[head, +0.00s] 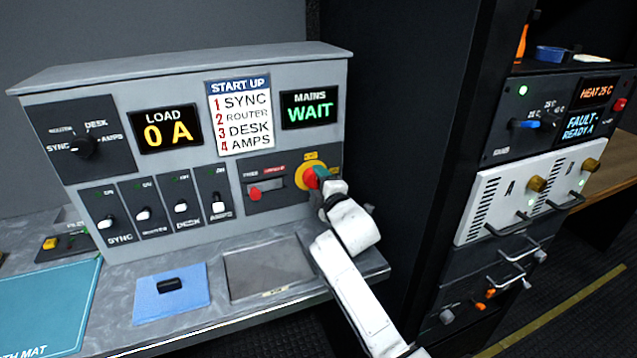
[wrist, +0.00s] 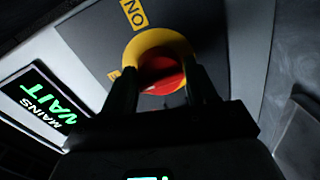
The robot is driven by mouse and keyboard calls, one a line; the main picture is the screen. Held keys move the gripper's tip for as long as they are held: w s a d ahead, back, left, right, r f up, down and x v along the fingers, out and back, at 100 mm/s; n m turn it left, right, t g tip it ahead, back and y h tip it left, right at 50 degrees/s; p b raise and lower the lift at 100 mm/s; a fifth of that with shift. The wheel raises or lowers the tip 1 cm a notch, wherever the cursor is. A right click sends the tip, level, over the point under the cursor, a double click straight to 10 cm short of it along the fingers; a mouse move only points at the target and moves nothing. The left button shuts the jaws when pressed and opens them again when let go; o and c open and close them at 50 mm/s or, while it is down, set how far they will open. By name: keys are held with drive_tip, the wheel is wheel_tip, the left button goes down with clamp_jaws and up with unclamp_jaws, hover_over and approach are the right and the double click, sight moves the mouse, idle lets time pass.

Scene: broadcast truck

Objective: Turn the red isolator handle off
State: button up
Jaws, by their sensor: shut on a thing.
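The red isolator handle (head: 310,179) sits on a round yellow plate (head: 303,168) at the lower right of the grey power panel. In the wrist view the red handle (wrist: 163,82) lies between my two dark fingers, inside the yellow ring (wrist: 160,44). My gripper (head: 320,178) is at the handle, shut on it, and covers its right side in the head view. An ON label (wrist: 133,12) shows beside the ring. The handle's exact angle is partly hidden by the fingers.
The MAINS display (head: 310,109) reads WAIT, and the LOAD display (head: 166,130) reads 0 A. A row of several breaker switches (head: 162,210) is left of the handle. A rack (head: 540,150) stands to the right, beyond a dark upright. A blue pad (head: 190,294) lies on the desk.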

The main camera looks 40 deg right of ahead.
drive_tip(key=shift+r, duration=0.15)
drive_tip(key=o, duration=1)
drive_tip(key=v, duration=1)
drive_tip(key=shift+s+a, duration=0.15)
drive_tip(key=shift+s, duration=0.2)
